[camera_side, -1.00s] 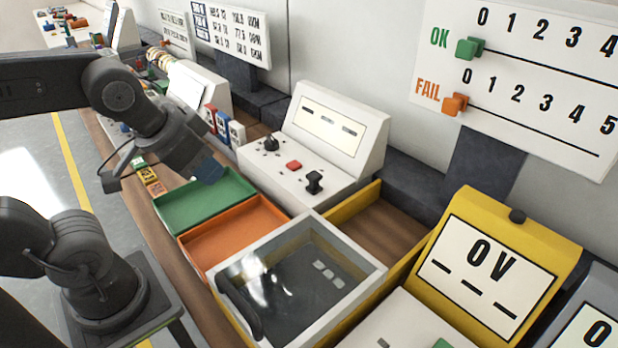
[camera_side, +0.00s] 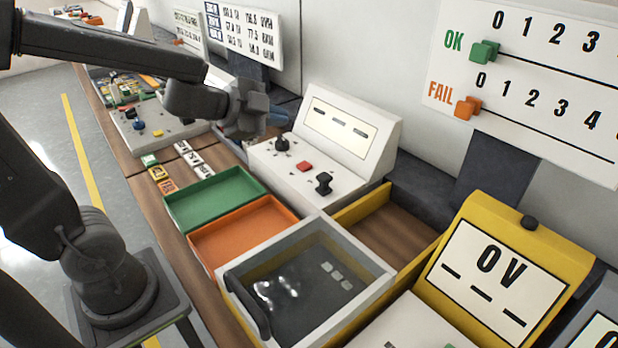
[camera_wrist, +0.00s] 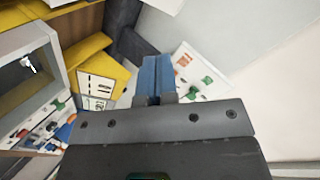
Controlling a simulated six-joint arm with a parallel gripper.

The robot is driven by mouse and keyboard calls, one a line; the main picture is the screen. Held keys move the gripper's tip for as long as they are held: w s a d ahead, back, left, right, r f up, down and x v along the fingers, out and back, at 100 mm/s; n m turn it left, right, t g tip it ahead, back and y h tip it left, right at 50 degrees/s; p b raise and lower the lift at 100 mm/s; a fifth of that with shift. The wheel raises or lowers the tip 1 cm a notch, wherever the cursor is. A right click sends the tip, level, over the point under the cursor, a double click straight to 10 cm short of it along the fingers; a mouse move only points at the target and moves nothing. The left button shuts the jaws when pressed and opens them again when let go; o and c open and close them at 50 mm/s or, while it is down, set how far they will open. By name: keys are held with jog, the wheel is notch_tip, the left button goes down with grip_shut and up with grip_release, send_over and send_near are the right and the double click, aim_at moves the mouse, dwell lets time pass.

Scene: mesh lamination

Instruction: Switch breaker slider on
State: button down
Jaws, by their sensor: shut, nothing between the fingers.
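My gripper (camera_side: 272,120) is in the side view, raised near the left end of the white console with the slanted display (camera_side: 340,132). Its blue fingers (camera_wrist: 155,75) are together and empty in the wrist view, pointing toward the wall side. I cannot make out a breaker slider for certain now. The small red, blue and white upright units seen earlier left of the console are hidden behind my gripper in the side view. The console carries a black knob (camera_side: 282,144), a red button (camera_side: 304,166) and a black lever (camera_side: 323,183).
A green tray (camera_side: 212,198) and an orange tray (camera_side: 240,236) lie in front of the console. A glass-lidded box (camera_side: 377,280) and a yellow meter reading 0V (camera_side: 555,262) stand to the right. The OK/FAIL board (camera_side: 560,85) hangs behind; it also shows in the wrist view (camera_wrist: 213,92).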

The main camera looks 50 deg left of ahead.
jog(key=s+f+m+g+h, duration=0.2)
jog(key=s+f+m+g, duration=0.1)
jog(key=f+m+g, duration=0.2)
jog(key=shift+s+a+f+g+h, duration=0.3)
jog(key=shift+f+g+h, duration=0.1)
jog(key=shift+f+g, duration=0.55)
jog(key=shift+f, duration=0.1)
send_near(324, 193)
jog(key=f, duration=0.1)
jog(key=s+d+f, duration=0.1)
jog(key=s+f, duration=0.1)
jog(key=f, duration=0.1)
jog(key=shift+s+d, duration=0.1)
jog(key=shift+d, duration=0.3)
jog(key=shift+w+r, duration=0.1)
jog(key=shift+w, duration=1.95)
jog(key=shift+w, duration=2.8)
